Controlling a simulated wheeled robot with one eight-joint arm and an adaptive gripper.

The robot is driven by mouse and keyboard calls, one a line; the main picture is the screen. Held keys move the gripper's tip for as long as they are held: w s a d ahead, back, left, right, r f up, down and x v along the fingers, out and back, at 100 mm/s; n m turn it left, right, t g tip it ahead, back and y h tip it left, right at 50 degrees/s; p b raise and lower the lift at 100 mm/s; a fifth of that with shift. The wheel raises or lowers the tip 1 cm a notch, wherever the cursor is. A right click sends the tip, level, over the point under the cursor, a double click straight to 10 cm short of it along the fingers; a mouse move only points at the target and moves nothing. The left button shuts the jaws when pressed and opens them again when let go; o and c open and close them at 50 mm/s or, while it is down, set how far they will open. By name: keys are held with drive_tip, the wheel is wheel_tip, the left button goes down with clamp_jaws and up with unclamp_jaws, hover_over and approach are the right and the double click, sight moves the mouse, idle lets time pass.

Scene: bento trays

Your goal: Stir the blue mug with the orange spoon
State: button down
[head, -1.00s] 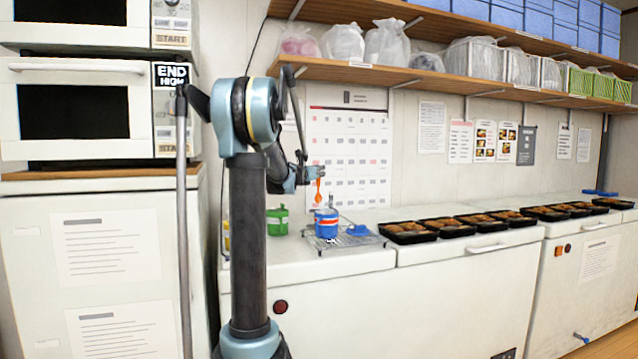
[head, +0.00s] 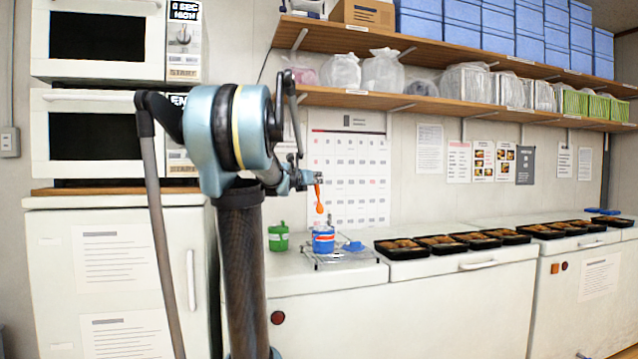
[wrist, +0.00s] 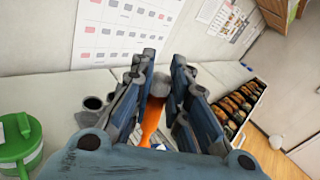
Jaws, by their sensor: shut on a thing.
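My gripper (head: 312,179) is shut on the orange spoon (head: 320,204), which hangs bowl-down in the air. The spoon's orange part also shows between my fingers in the wrist view (wrist: 152,118). The blue mug (head: 323,240), with a red and white band, stands on a wire rack (head: 346,258) on the counter. In the head view the spoon's lower end is just above the mug, apart from its rim. In the wrist view the mug is mostly hidden behind my gripper.
A green container (head: 278,238) stands left of the rack, and it also shows in the wrist view (wrist: 18,140). A blue object (head: 354,246) lies on the rack right of the mug. Black food trays (head: 402,248) line the counter to the right. Wooden shelves (head: 440,100) hang above.

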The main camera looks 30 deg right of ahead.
sight(319, 204)
drive_tip(key=shift+s+d+f, duration=0.1)
drive_tip(key=shift+d+f, duration=0.4)
drive_tip(key=shift+f, duration=0.35)
drive_tip(key=shift+w+f, duration=0.15)
drive_tip(key=shift+f, duration=0.5)
drive_tip(key=shift+w+f, duration=0.15)
drive_tip(key=shift+f, duration=0.5)
drive_tip(key=shift+s+d+f, duration=0.1)
drive_tip(key=shift+s+f, duration=0.1)
drive_tip(key=shift+f, duration=0.75)
drive_tip(key=shift+s+a+f, duration=0.1)
drive_tip(key=shift+s+f, duration=0.1)
drive_tip(key=shift+f, duration=0.75)
drive_tip(key=shift+s+d+f, duration=0.1)
drive_tip(key=shift+s+f, duration=0.1)
drive_tip(key=shift+f, duration=0.75)
